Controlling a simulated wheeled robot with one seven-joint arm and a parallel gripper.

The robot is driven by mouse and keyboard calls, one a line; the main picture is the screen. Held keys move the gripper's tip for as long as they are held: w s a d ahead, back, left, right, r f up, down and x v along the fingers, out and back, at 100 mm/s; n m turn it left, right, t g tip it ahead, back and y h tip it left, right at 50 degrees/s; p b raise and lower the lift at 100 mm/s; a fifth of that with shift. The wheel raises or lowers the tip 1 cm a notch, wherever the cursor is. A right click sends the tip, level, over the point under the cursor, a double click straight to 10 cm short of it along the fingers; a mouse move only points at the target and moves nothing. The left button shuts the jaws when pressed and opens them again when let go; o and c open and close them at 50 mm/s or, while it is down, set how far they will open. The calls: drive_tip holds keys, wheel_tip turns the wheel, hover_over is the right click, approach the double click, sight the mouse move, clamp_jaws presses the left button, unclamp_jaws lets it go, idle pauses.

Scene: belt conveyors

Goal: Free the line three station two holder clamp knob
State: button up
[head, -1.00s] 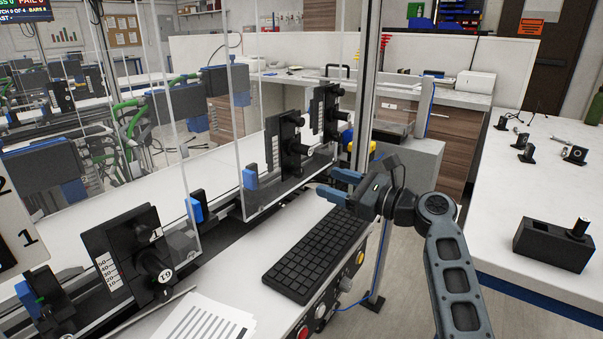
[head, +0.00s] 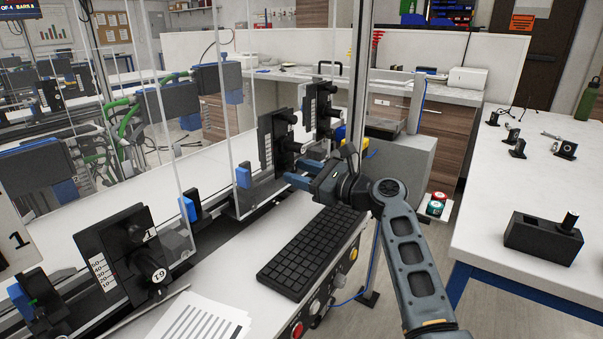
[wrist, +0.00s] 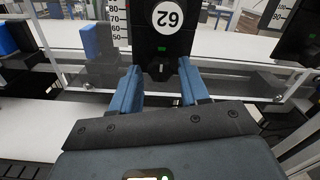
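My gripper (head: 298,178) is open, its two blue fingers pointing at the black clamp holders on the line. In the wrist view, my gripper's fingertips (wrist: 159,68) are spread in front of a black holder (wrist: 161,45) marked with a white disc reading 62; a small green light shows low on it. I cannot tell whether the fingers touch it. In the head view, a black holder with knobs (head: 283,118) and a height scale stands just beyond the fingers, with another holder (head: 323,108) behind it. A nearer holder (head: 112,250) has a knob marked 61 (head: 158,275).
Clear panels (head: 215,150) with blue blocks stand along the belt. A black keyboard (head: 312,250) and printed sheets (head: 195,320) lie on the console below my arm. A white bench (head: 490,200) with small black parts and a black block (head: 542,240) is at the right.

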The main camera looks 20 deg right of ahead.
clamp_jaws()
drive_tip(key=shift+f+n+b, duration=0.1)
drive_tip(key=shift+n+b, duration=0.2)
drive_tip(key=shift+n, duration=0.1)
drive_tip(key=n+b, duration=0.2)
drive_tip(key=n, duration=0.2)
drive_tip(key=shift+f, duration=0.1)
drive_tip(key=n+b, duration=1)
drive_tip(key=n, duration=0.3)
drive_tip(key=shift+b, duration=0.4)
drive_tip(key=shift+n+b, duration=0.7)
drive_tip(key=shift+n, duration=0.3)
drive_tip(key=shift+r, duration=0.2)
